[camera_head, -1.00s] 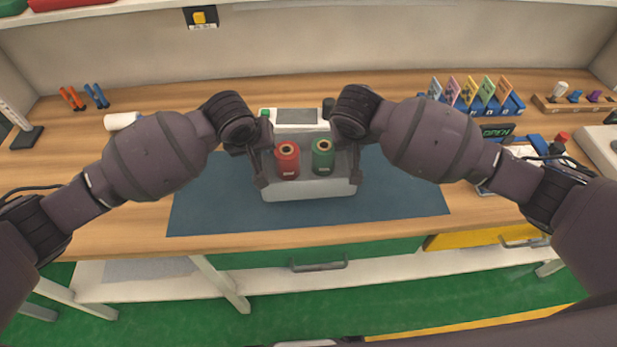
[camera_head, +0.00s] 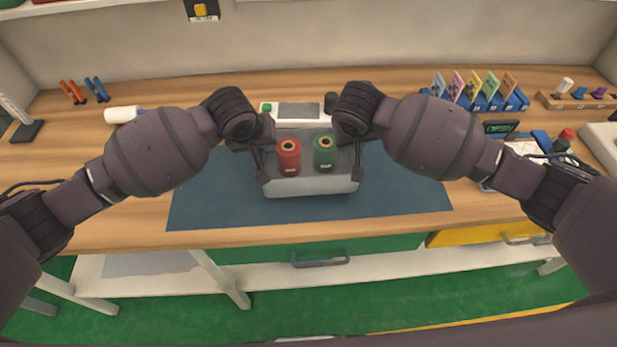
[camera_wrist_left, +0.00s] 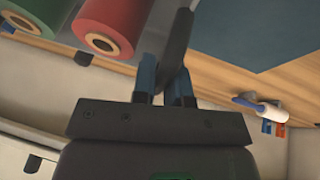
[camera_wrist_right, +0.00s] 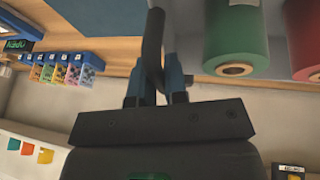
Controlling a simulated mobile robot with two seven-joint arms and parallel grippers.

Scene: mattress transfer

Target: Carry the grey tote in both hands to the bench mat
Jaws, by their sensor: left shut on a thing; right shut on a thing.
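The grey tote (camera_head: 312,185) is in the middle of the head view, over the blue bench mat (camera_head: 215,200). A red spool (camera_head: 288,158) and a green spool (camera_head: 324,154) stand in it. My left gripper (camera_head: 262,172) is shut on the tote's left side handle, a dark bar that shows in the left wrist view (camera_wrist_left: 176,50). My right gripper (camera_head: 355,168) is shut on the right side handle, which shows in the right wrist view (camera_wrist_right: 152,45). The tote looks level. I cannot tell whether its bottom touches the mat.
A white device with a grey screen (camera_head: 298,110) stands just behind the tote. A white roll (camera_head: 122,115) lies at left. A blue rack of coloured cards (camera_head: 485,100) and a small OPEN sign (camera_head: 499,127) are at right. The mat's front part is clear.

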